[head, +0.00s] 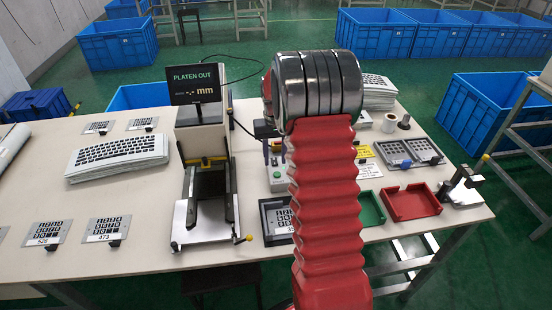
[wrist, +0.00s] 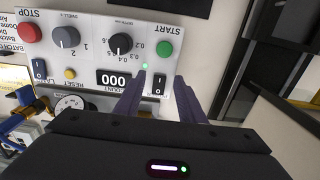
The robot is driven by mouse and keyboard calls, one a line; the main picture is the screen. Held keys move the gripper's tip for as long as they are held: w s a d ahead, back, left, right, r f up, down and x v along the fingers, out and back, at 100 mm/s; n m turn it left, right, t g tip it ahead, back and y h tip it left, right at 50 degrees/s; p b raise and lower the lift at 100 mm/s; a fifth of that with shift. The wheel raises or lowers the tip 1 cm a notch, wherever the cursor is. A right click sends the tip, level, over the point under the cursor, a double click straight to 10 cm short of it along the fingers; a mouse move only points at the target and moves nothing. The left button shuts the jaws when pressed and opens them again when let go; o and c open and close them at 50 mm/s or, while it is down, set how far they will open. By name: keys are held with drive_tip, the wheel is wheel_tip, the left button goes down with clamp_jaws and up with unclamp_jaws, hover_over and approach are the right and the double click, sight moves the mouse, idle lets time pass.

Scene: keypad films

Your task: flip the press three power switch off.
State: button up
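In the wrist view a white control panel (wrist: 110,45) fills the upper left. It carries a red STOP button (wrist: 28,33), a green START button (wrist: 163,49), two knobs and a counter (wrist: 114,80) reading 000. One dark rocker switch (wrist: 160,84) sits at the right below START, beside a lit green lamp (wrist: 144,66). Another rocker switch (wrist: 39,70) is at the left.
A press (head: 207,200) with a "PLATEN OUT" display (head: 195,84) stands left of my arm. Green (head: 371,208) and red (head: 411,203) trays lie to the right. A keyboard stack (head: 118,155) lies left. In the wrist view a dial gauge (wrist: 72,104) sits below the panel.

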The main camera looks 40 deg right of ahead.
drive_tip(key=shift+f, duration=0.55)
drive_tip(key=shift+c, duration=0.6)
clamp_jaws()
